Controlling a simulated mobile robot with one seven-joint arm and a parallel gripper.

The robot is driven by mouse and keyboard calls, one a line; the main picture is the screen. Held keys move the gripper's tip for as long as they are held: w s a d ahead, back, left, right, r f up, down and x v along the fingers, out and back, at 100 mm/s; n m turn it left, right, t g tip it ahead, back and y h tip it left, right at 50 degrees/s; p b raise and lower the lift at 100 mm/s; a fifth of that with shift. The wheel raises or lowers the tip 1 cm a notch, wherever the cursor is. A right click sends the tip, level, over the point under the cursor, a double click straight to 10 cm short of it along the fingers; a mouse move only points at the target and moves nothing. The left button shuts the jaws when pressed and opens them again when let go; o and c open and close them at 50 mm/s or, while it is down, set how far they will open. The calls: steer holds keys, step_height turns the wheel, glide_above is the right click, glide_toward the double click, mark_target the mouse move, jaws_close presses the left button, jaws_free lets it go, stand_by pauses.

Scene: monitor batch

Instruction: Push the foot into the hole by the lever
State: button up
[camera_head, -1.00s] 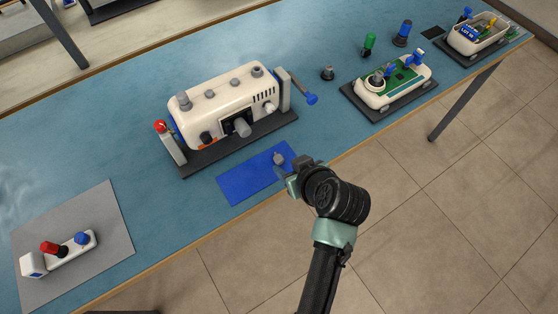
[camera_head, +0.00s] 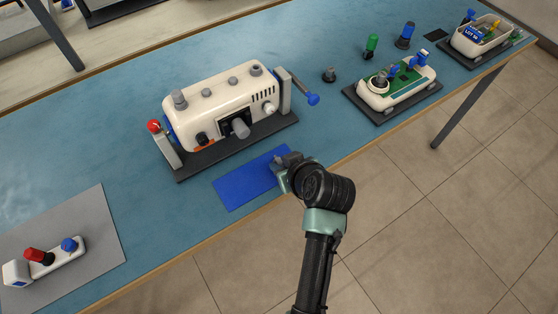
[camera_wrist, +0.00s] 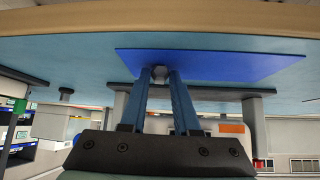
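The white monitor housing (camera_head: 215,105) lies on a dark base on the blue bench, with several grey round pieces on top. A red-knobbed lever (camera_head: 154,126) stands at its left end and a blue-handled lever (camera_head: 312,99) at its right end. I cannot make out an empty hole. My gripper (camera_head: 279,162) is low over the blue mat (camera_head: 240,184) in front of the housing. In the wrist view its blue fingers (camera_wrist: 163,72) stand apart, with the small grey foot (camera_wrist: 159,71) between their tips. In the head view the gripper mostly hides the foot.
A grey mat (camera_head: 104,230) at left carries a white part with red and blue knobs (camera_head: 55,256). At right are a white-and-green unit (camera_head: 397,85), a small grey peg (camera_head: 329,74), green and blue pegs, and a white bin (camera_head: 480,38). The bench's front edge is under my arm.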

jaws_close()
steer(key=shift+r+p, duration=0.55)
steer(key=shift+p, duration=0.05)
stand_by(0.6)
steer(key=shift+r+p, duration=2.25)
steer(key=shift+r, duration=0.15)
jaws_free()
jaws_close()
